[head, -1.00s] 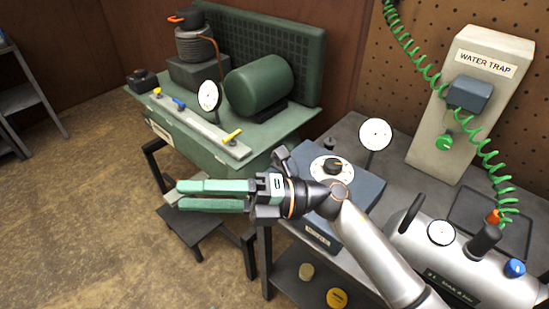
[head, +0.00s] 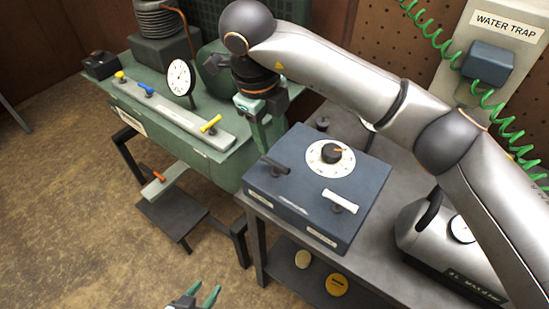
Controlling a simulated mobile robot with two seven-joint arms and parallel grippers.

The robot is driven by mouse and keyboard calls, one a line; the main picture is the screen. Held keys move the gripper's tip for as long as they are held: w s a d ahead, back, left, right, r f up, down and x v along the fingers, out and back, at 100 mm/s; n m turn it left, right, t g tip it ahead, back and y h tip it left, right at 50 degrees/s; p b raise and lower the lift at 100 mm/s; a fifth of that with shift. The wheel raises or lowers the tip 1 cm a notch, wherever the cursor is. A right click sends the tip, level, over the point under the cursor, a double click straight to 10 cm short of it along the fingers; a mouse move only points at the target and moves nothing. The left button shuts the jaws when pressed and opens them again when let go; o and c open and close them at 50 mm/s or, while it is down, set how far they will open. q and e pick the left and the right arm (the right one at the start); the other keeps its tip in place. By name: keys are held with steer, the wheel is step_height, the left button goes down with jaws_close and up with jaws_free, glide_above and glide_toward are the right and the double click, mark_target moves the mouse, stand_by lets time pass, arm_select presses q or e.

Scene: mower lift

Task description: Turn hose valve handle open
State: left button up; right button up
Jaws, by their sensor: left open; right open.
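No readable label tells me which handle is the hose valve's. On the blue-grey box (head: 270,205) are a black handle (head: 275,165), a white handle (head: 341,201) and a round dial (head: 331,158). The green bench's bar (head: 170,115) carries a yellow handle (head: 120,75), a blue handle (head: 146,89) and another yellow handle (head: 211,124). A small orange handle (head: 159,175) sits lower, on a pale bar. My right gripper (head: 266,143) is open and empty, fingers down, behind the black handle. My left gripper (head: 207,294) is open at the bottom edge, partly out of view.
The green bench (head: 215,165) stands left of the grey table (head: 375,220). A dark step stool (head: 172,220) is below it. The water trap (head: 505,25) with a green coiled hose (head: 485,95) and a silver tank (head: 425,245) are at right. My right arm hides part of the table.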

mark_target(276, 164)
steer(key=p+x, duration=0.1)
steer(key=x, duration=0.9)
steer(key=shift+f, duration=0.2)
jaws_close()
